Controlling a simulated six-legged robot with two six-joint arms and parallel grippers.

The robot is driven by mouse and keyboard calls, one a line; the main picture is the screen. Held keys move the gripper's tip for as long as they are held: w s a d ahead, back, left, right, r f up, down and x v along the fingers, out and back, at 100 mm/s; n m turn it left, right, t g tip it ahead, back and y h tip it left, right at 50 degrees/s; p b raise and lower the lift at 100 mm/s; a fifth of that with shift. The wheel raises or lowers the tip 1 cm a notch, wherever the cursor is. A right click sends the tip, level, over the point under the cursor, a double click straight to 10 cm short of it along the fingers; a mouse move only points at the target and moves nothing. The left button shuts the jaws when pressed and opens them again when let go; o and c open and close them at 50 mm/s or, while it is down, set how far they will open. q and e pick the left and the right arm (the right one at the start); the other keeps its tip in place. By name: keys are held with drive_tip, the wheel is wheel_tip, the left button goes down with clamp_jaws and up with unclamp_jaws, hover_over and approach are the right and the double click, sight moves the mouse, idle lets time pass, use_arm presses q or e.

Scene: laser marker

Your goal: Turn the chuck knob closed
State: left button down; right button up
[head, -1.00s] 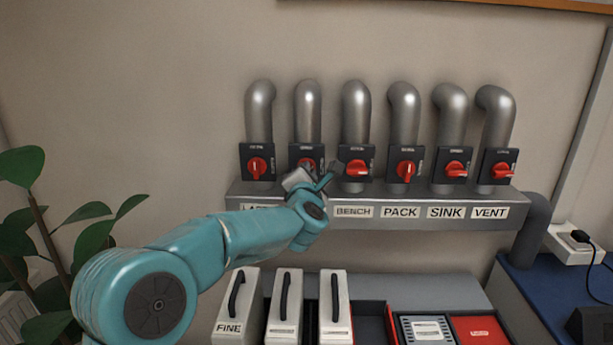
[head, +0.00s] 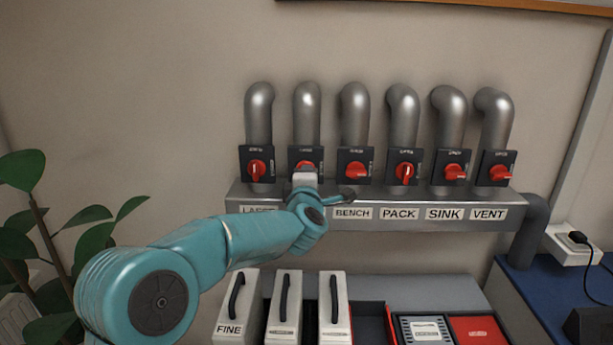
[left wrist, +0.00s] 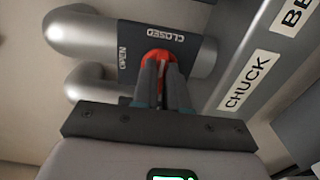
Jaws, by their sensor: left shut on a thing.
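The red chuck knob (head: 305,164) is on the second dark valve plate from the left, under a grey pipe. In the left wrist view the red knob (left wrist: 157,56) shows between and around my fingertips. The plate carries the words CLOSED (left wrist: 180,33) and OPEN (left wrist: 122,58), and the CHUCK label (left wrist: 248,83) is on the duct beside it. My left gripper (head: 305,178) is at the knob, its fingers (left wrist: 163,78) shut on the knob's handle. The fingers hide most of the handle, so I cannot tell its exact angle. My right gripper is not in view.
Similar red knobs stand close on both sides, including the leftmost knob (head: 257,170) and the BENCH knob (head: 355,170). A grey duct (head: 400,197) runs below them. White handled cases (head: 283,320) stand lower down. A plant (head: 40,240) is at left.

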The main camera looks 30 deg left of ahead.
use_arm(q)
drive_tip(key=shift+d, duration=0.1)
idle(0.4)
drive_tip(key=c, duration=1.2)
unclamp_jaws()
drive_tip(key=shift+o, duration=0.2)
drive_tip(key=b+v, duration=0.3)
drive_tip(key=v, duration=1.3)
drive_tip(key=shift+s, duration=0.2)
drive_tip(key=shift+d, duration=0.1)
